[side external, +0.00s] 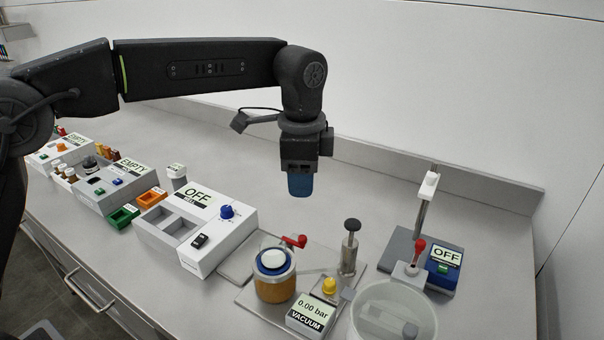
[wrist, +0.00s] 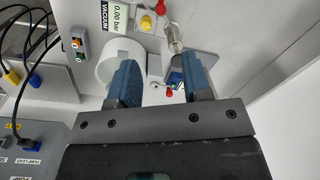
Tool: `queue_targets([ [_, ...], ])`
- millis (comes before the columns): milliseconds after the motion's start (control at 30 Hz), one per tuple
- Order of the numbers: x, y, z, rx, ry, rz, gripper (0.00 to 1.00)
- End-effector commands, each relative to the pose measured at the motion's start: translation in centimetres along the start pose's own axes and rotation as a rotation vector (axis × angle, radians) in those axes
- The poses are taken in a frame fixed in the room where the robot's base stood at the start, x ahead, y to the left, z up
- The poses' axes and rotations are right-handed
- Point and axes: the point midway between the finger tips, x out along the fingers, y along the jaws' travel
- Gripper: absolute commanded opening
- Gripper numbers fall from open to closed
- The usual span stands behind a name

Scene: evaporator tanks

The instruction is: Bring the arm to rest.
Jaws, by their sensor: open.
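My gripper (side external: 300,184) hangs pointing down over the bench, high above the surface and touching nothing. In the wrist view its two blue fingers (wrist: 163,85) stand apart with nothing held between them. Below it in the side view is a jar with amber-brown contents and a white and blue lid (side external: 275,285), on a grey plate. A red lever (side external: 294,241) is beside the jar. The vacuum display (side external: 311,313) reads 0.00 bar, with a yellow knob (side external: 329,286) behind it.
A white box marked OFF (side external: 215,235) stands left of the jar. A clear round tub (side external: 394,318) and a blue unit reading OFF (side external: 443,268) stand at right. Green and orange bins (side external: 123,217) and boxes reading EMPTY (side external: 118,180) are farther left. A wall runs behind.

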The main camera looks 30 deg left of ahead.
Motion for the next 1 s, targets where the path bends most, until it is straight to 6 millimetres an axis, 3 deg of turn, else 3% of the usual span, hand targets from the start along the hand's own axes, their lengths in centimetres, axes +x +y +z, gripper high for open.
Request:
queue_targets([
  [333,-0.1,0.0,0.2,-0.006,0.002,-0.002,0.44],
  [467,-1.5,0.1,2.0,-0.065,0.024,-0.018,0.44],
  [733,-5.5,2.2,11.3,-0.378,0.128,-0.09,0.44],
  [1000,-5.6,7.4,20.5,-0.717,0.253,-0.161,0.44],
])
